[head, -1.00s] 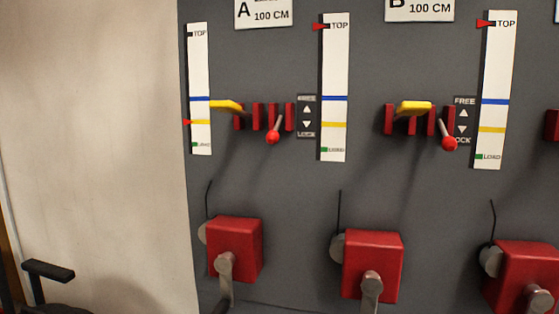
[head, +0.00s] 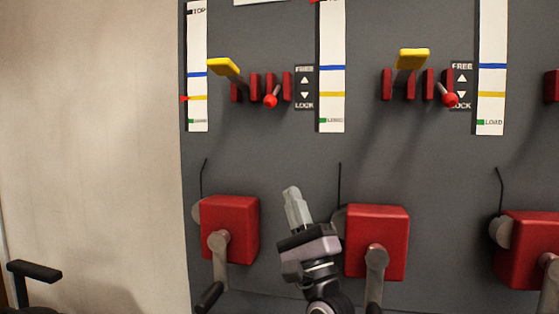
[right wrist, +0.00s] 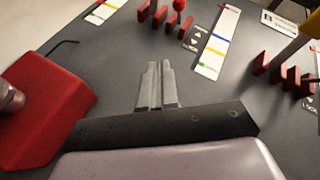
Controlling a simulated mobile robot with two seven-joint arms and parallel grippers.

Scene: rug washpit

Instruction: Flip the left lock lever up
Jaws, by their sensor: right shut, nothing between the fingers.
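The left lock lever (head: 270,101) is a short grey stem with a red ball knob among red upright plates on the grey wall panel. Its knob tips outward and down, beside the FREE/LOCK label (head: 304,88). In the right wrist view the red knob (right wrist: 180,5) shows at the top edge, beyond my fingers. My right gripper (head: 292,191) is shut and empty, its fingers pointing up. In the head view it is well below the lever, between two red boxes. It also shows in the right wrist view (right wrist: 154,66). My left gripper is out of view.
A yellow handle (head: 225,68) sticks out just left of the lever. A second station has its own yellow handle (head: 413,54) and red-knobbed lever (head: 449,100). Red boxes with cranks (head: 230,229) (head: 378,243) flank my gripper. The panel below the lever is clear.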

